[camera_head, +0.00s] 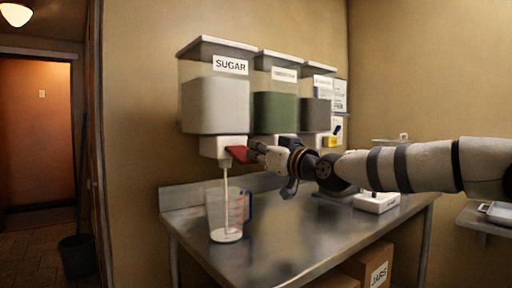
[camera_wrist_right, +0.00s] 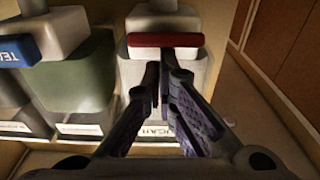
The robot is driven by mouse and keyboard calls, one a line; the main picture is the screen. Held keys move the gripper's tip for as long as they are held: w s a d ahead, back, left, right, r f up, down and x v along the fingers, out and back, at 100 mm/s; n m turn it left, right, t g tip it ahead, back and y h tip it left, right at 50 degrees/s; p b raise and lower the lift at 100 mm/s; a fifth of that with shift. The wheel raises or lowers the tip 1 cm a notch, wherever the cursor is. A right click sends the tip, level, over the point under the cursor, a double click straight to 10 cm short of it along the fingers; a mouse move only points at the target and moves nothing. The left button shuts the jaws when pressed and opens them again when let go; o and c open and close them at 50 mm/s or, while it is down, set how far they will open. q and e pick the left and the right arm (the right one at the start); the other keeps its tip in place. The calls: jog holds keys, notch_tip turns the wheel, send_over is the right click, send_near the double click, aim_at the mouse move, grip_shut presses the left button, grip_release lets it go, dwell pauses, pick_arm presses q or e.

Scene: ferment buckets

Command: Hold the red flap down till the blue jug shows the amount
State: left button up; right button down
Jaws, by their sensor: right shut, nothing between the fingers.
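The red flap (camera_head: 240,154) is at the spout under the dispenser labelled SUGAR (camera_head: 215,105). It also shows in the right wrist view (camera_wrist_right: 165,40). My right gripper (camera_head: 256,149) is shut and empty, with its fingertips at the flap; in the right wrist view the fingertips (camera_wrist_right: 165,62) overlap the flap's edge. A thin white stream (camera_head: 226,185) falls from the spout into the jug (camera_head: 217,212). The jug is clear with red marks and a blue handle (camera_head: 248,205). It stands upright on the metal table with a shallow white layer at the bottom. My left gripper is out of view.
Two more dispensers, one with green contents (camera_head: 275,110), hang to the right. A blue flap (camera_wrist_right: 18,50) shows in the right wrist view. The metal table (camera_head: 290,235) is clear right of the jug; a white device (camera_head: 376,202) stands farther right. A box (camera_head: 370,268) sits below.

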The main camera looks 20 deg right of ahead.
jog(key=shift+f, duration=0.7)
dwell(2.0)
dwell(1.0)
jog(key=s+r+p, duration=0.3)
jog(key=r, duration=0.3)
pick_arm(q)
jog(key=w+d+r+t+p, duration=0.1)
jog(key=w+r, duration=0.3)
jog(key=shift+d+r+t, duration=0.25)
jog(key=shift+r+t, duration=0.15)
pick_arm(e)
jog(key=s+d+f, duration=0.3)
jog(key=s+f, duration=0.2)
jog(key=s, duration=0.3)
jog(key=shift+d, duration=0.4)
